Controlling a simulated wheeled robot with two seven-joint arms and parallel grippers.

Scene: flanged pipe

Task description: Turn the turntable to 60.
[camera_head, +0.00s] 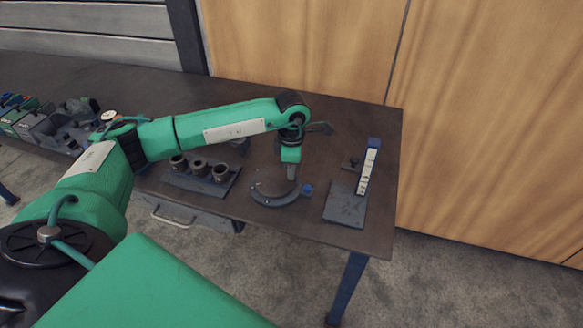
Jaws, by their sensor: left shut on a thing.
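My left arm reaches from the left across the bench, and my left gripper (291,172) points down at the curved dark grey turntable part (272,202). The gripper is shut on the turntable, but its fingertips are small and the exact spot they grip is hard to make out. A blue knob (308,188) sits at the right end of the curved part. My arm hides the area behind the curve, and no scale reading is legible. My right gripper is not in view.
A block with several round sockets (200,170) stands left of the turntable. A grey plate with an upright white scale (368,165) and blue top stands to its right, near the bench's right edge. Tools and boxes (45,122) crowd the far left. The bench (355,238) is bare at the front right.

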